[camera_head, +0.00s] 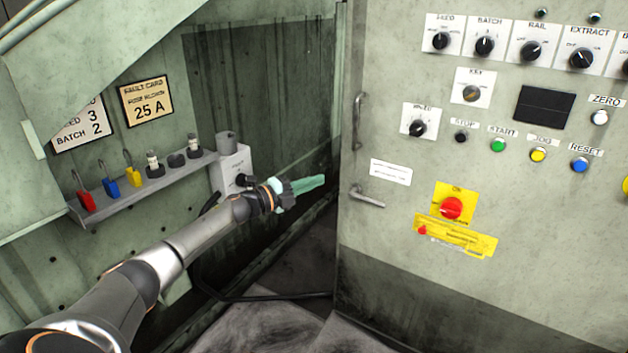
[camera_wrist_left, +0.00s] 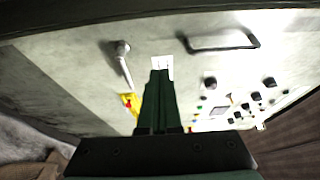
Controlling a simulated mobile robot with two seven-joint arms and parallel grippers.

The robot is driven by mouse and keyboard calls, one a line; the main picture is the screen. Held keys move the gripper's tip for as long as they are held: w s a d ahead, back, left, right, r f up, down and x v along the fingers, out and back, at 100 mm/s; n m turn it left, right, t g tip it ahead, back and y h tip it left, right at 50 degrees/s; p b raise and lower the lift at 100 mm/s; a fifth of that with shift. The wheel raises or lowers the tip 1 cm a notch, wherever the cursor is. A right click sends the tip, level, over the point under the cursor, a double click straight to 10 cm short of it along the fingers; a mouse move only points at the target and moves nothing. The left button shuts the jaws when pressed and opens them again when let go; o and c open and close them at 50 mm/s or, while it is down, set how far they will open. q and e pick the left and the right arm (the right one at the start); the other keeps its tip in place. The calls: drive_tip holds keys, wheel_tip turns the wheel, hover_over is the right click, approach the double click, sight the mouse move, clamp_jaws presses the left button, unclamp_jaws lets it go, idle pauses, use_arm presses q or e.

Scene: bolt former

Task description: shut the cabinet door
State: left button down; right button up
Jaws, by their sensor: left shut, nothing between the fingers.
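The grey-green cabinet door (camera_head: 400,255) fills the right of the head view. It carries an upright bar handle (camera_head: 358,121) and, lower, a lever handle (camera_head: 367,196) near its left edge. I cannot tell from this view how far it stands open. My left gripper (camera_head: 315,182) has its green fingers shut and empty, pointing right, just left of the door's edge in the picture. In the left wrist view the shut fingers (camera_wrist_left: 160,85) point at the door face (camera_wrist_left: 75,70), overlapping the white label (camera_wrist_left: 162,67). The lever handle (camera_wrist_left: 122,62) and bar handle (camera_wrist_left: 222,41) also show there.
The door bears knobs, buttons, a red switch (camera_head: 451,208) and a dark display (camera_head: 543,107). At left, a shelf (camera_head: 140,190) holds coloured padlocks and small parts beside a grey box (camera_head: 235,170). A dark cable (camera_head: 270,298) runs low below my left arm.

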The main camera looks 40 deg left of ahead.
use_arm(q)
drive_tip(key=s+a+b, duration=0.1)
drive_tip(key=s+a, duration=0.2)
drive_tip(key=a, duration=0.6)
drive_tip(key=shift+s+a, duration=0.2)
drive_tip(key=shift+a, duration=0.05)
drive_tip(key=shift+d, duration=0.1)
